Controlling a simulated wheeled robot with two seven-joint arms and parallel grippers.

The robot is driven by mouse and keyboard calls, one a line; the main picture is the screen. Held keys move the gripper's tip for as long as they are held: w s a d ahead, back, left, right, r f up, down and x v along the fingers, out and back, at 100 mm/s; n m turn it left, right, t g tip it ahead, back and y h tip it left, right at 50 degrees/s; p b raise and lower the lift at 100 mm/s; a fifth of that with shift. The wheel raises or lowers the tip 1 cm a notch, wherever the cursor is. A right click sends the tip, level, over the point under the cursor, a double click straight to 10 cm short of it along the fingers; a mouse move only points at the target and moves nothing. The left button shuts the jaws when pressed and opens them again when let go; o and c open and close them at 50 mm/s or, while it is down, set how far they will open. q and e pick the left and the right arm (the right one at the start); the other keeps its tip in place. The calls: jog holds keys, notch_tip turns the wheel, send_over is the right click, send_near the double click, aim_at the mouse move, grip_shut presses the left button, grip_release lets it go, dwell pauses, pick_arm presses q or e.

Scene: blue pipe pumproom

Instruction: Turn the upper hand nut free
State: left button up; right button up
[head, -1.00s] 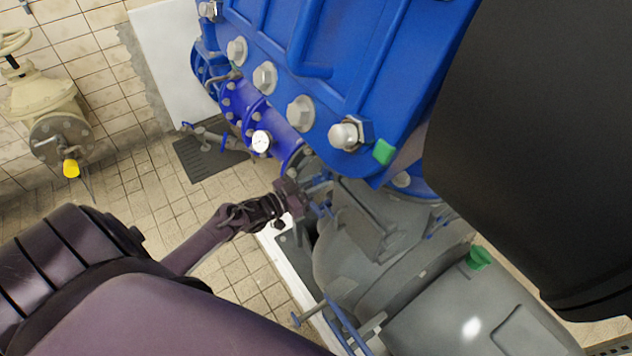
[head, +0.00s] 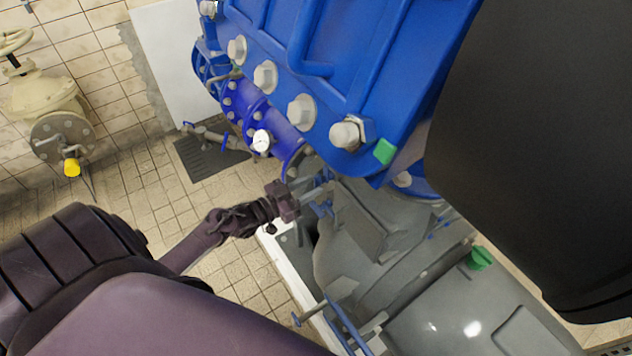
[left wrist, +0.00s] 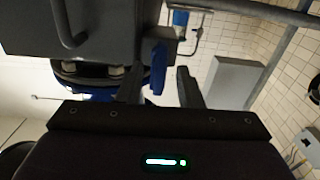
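A small blue hand nut (left wrist: 158,67) shows in the left wrist view, in the space between the two dark fingers of my left gripper (left wrist: 160,88). The fingers are apart, with a gap visible beside the nut, and I see no clear grip on it. In the head view my left gripper (head: 312,191) reaches in from the left to the grey pump housing, just under the blue casing. Small blue parts (head: 323,208) show beside its tips, partly hidden, and I cannot tell which is the upper nut. My right gripper is not in view.
The blue casing (head: 340,65) with large bolts hangs just above the gripper. The grey pump housing (head: 370,235) lies to its right. A blue rod (head: 345,325) stands lower down.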

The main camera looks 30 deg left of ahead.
pick_arm(q)
jog(key=v, duration=0.5)
jog(key=shift+s, duration=0.1)
dwell(0.3)
